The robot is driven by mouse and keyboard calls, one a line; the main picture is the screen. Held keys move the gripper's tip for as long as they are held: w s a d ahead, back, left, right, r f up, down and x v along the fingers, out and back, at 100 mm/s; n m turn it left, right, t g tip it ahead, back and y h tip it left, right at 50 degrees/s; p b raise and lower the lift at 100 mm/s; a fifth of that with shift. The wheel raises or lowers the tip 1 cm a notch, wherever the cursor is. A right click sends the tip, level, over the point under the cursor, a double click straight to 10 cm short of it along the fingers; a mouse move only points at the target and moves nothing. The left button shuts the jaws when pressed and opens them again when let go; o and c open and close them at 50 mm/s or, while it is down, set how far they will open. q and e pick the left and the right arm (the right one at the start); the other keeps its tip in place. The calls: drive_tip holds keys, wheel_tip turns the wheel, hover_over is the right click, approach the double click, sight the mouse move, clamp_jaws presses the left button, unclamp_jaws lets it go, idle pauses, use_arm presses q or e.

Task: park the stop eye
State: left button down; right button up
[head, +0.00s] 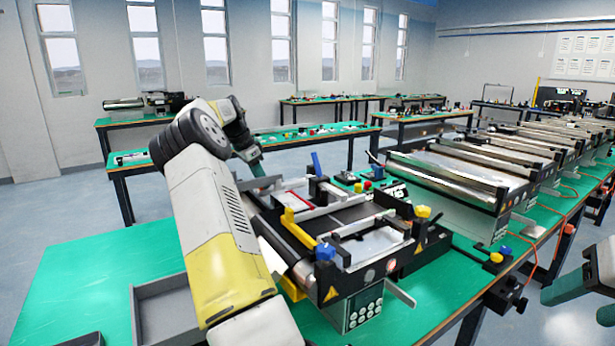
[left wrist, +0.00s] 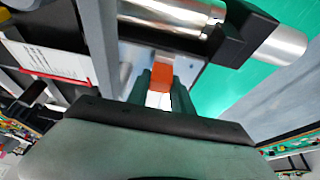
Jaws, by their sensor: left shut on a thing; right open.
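The mini conveyor (head: 335,280) stands on the green bench, with a dark belt, metal side rails, blue and yellow knobs and a control panel. My left gripper (head: 266,184) is at its far left end, partly hidden by my own arm. In the left wrist view its fingers (left wrist: 162,92) are shut on a small orange-and-white piece (left wrist: 161,77) beside a metal plate. Whether this piece is the stop eye, I cannot tell. My right gripper (head: 572,300) is open and empty at the right edge of the head view, apart from the conveyor.
A grey open tray (head: 160,312) lies on the bench left of the conveyor, partly behind my left arm. More conveyors (head: 455,185) run along the bench to the right. A metal roller (left wrist: 170,12) is close beside my left gripper. The green bench top (head: 85,270) is clear at the left.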

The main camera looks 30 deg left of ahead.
use_arm(q)
drive_tip(key=shift+s+a, duration=0.25)
drive_tip(key=shift+s, duration=0.1)
drive_tip(key=c, duration=1.1)
unclamp_jaws()
drive_tip(key=shift+s, duration=0.15)
drive_tip(key=shift+r, duration=0.1)
drive_tip(key=v, duration=0.7)
drive_tip(key=shift+s+a+r, duration=0.1)
drive_tip(key=shift+s+r, duration=0.05)
drive_tip(key=shift+r, duration=0.15)
